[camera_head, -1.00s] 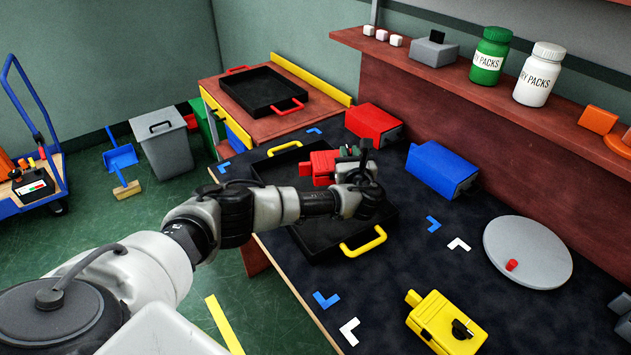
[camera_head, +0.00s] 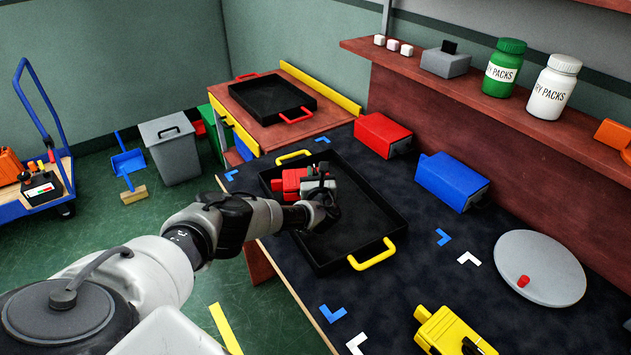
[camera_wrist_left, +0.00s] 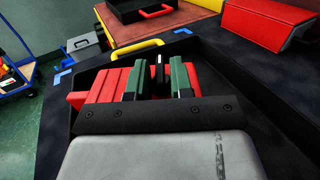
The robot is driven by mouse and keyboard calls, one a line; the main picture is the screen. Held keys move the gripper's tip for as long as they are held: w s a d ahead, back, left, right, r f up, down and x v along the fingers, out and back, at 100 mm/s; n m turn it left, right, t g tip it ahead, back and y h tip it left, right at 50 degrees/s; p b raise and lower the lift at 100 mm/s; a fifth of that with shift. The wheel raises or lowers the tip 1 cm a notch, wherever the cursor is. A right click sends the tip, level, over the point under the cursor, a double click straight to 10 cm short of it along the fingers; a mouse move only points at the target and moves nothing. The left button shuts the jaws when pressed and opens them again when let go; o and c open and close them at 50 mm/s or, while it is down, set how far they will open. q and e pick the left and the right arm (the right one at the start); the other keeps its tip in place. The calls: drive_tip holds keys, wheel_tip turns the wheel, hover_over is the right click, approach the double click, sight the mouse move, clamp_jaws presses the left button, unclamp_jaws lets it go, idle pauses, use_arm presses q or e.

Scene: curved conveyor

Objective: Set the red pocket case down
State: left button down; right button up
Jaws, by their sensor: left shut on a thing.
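The red pocket case (camera_head: 288,183) is at the far part of the black tray with yellow handles (camera_head: 378,217). My left gripper (camera_head: 322,179) is shut on the case from its right side. In the left wrist view the case (camera_wrist_left: 106,86) shows to the left of and behind the green-tipped fingers of my left gripper (camera_wrist_left: 160,80). The case appears within the tray walls; whether its underside touches the tray floor is hidden. My right gripper is not in view.
A red box (camera_head: 382,135) and a blue box (camera_head: 452,180) stand right of the tray. A yellow case (camera_head: 452,330) and a grey disc (camera_head: 540,268) lie nearer. Another black tray (camera_head: 272,98) sits on the side table. The tray's near half is empty.

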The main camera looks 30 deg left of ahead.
use_arm(q)
wheel_tip(320, 180, down, 2)
drive_tip(key=shift+f+b, duration=0.2)
drive_tip(key=shift+b, duration=0.1)
drive_tip(key=shift+f, duration=0.1)
drive_tip(key=c, duration=1)
unclamp_jaws()
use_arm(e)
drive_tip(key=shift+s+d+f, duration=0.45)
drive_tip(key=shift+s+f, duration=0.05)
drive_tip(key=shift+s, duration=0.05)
use_arm(q)
drive_tip(key=shift+r, duration=0.25)
drive_tip(key=p+v, duration=0.2)
drive_tip(key=v, duration=0.4)
drive_tip(key=shift+s+d+f, duration=0.1)
drive_tip(key=shift+s+d, duration=0.05)
drive_tip(key=shift+s, duration=0.1)
drive_tip(key=shift+s+d, duration=0.3)
drive_tip(key=shift+s, duration=0.05)
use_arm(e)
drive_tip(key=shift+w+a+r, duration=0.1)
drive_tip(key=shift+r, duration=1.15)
